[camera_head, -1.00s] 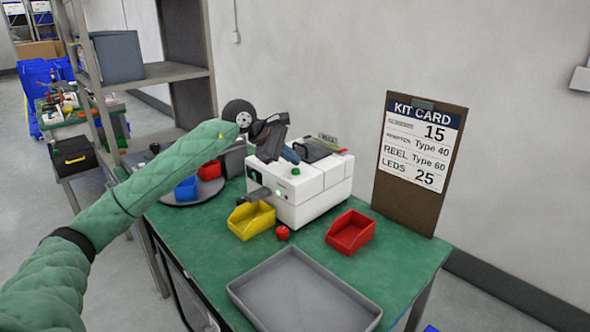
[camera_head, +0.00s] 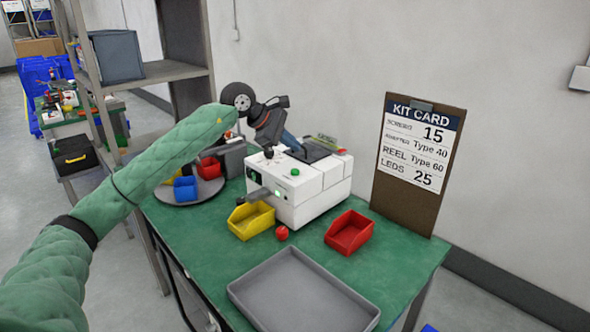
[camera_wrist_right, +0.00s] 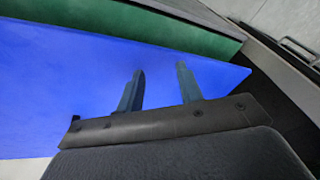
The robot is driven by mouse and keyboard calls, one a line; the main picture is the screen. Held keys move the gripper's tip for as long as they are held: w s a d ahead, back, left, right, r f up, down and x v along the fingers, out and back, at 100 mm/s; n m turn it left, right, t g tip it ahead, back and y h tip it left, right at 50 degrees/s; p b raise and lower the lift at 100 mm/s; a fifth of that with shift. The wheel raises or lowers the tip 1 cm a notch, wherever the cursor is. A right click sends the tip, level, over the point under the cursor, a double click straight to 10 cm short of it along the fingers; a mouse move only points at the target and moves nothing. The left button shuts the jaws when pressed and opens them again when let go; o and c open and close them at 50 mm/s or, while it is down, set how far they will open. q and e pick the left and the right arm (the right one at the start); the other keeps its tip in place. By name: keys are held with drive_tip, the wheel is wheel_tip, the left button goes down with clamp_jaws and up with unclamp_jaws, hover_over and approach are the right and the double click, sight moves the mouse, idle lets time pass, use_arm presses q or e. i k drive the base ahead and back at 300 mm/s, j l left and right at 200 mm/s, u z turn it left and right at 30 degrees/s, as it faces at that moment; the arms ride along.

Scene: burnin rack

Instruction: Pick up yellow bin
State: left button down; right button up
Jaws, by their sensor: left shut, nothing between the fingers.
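The yellow bin (camera_head: 251,221) sits on the green table (camera_head: 215,255), in front of the white machine (camera_head: 318,190); a grey part of the machine juts over its rim. My left gripper (camera_head: 298,147) hangs above the machine's top, pointing down and right, its fingers shut and empty. It is above and behind the yellow bin, not touching it. My right gripper (camera_wrist_right: 158,70) shows only in the right wrist view, its two fingers apart with nothing between them, over a large blue surface (camera_wrist_right: 60,80).
A red bin (camera_head: 350,233), a small red knob-like object (camera_head: 282,232) and a grey tray (camera_head: 300,292) are on the table. A round turntable (camera_head: 178,198) with blue and red bins is at left. A kit card board (camera_head: 418,165) stands at right.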

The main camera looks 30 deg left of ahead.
sight(246, 220)
drive_tip(key=k+j, duration=0.35)
drive_tip(key=j, duration=0.15)
drive_tip(key=k+j, duration=0.4)
drive_tip(key=j, duration=0.15)
